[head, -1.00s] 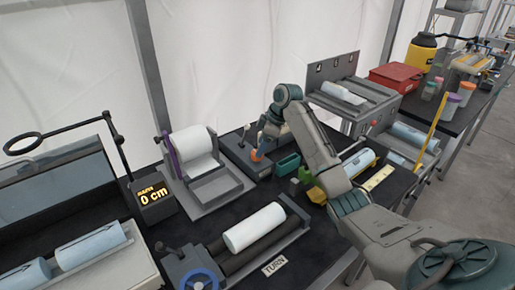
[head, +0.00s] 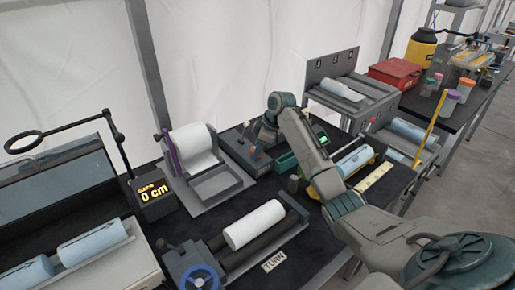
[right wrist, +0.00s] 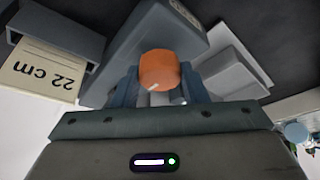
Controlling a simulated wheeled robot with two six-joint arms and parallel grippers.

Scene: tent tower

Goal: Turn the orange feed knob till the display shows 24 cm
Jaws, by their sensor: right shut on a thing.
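The orange feed knob (right wrist: 158,70) sits between the fingers of my right gripper (right wrist: 160,88) in the right wrist view; the gripper is shut on it. A pale mark shows on the knob's lower edge. A pale panel (right wrist: 42,72) in a grey frame reads 22 cm, upside down in the right wrist view. My left gripper is out of view.
A paper roll stand (head: 195,155) stands left of the control box. A roller bench with a white roll (head: 254,224) and a blue handwheel (head: 200,278) lies in front.

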